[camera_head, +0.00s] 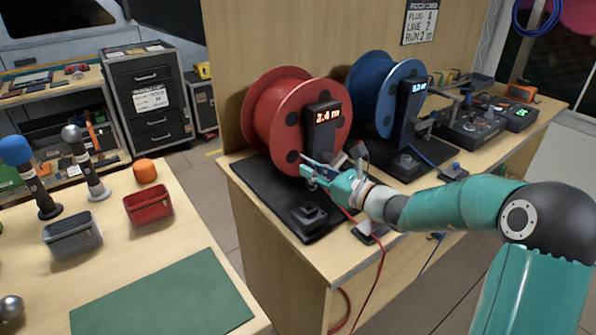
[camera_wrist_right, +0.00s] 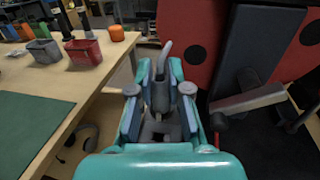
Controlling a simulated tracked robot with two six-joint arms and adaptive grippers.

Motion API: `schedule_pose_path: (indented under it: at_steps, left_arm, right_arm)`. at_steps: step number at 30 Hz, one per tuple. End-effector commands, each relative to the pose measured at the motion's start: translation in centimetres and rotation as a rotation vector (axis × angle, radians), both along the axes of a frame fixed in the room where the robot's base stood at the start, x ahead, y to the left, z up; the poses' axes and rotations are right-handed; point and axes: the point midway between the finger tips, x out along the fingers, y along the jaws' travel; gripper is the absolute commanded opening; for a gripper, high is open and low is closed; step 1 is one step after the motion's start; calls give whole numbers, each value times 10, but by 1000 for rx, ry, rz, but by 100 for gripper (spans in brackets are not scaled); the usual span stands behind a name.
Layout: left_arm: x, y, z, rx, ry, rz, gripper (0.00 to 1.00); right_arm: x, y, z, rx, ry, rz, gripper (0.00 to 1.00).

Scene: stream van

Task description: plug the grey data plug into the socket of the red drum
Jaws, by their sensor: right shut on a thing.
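The red drum (camera_head: 268,115) stands on a black base plate on the wooden counter, with a black post in front reading 2.4 m. In the right wrist view its red flange (camera_wrist_right: 205,35) fills the upper right. My right gripper (camera_head: 318,172) is just in front of the drum, below the post's display. In the wrist view the gripper (camera_wrist_right: 160,88) is shut on the grey data plug (camera_wrist_right: 161,95), which sits between both fingers with a curved grey end. I cannot make out the drum's socket for certain. My left gripper is not in view.
A blue drum (camera_head: 378,95) with its own post stands to the right. A small black block (camera_head: 309,214) sits on the red drum's base plate. A red cable (camera_head: 380,265) hangs over the counter edge. Left is a table with a green mat (camera_head: 165,300) and red bin (camera_head: 148,207).

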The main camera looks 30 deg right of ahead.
Motion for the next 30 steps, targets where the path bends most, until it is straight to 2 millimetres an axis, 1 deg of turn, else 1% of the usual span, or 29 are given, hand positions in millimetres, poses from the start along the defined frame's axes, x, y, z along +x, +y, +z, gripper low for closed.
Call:
schedule_pose_path:
  at_steps: [7, 11, 16, 18, 30]
  left_arm:
    - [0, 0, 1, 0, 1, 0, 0]
    - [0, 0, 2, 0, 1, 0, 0]
    - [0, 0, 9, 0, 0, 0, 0]
    - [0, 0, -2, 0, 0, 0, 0]
    - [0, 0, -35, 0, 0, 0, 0]
  right_arm:
    - [10, 14, 1, 1, 1, 26, 0]
    - [12, 16, 1, 0, 3, 33, 0]
    - [11, 15, 4, -2, 15, 49, 0]
    - [10, 16, -7, -1, 15, 49, 0]
    - [8, 13, -40, -1, 15, 43, 0]
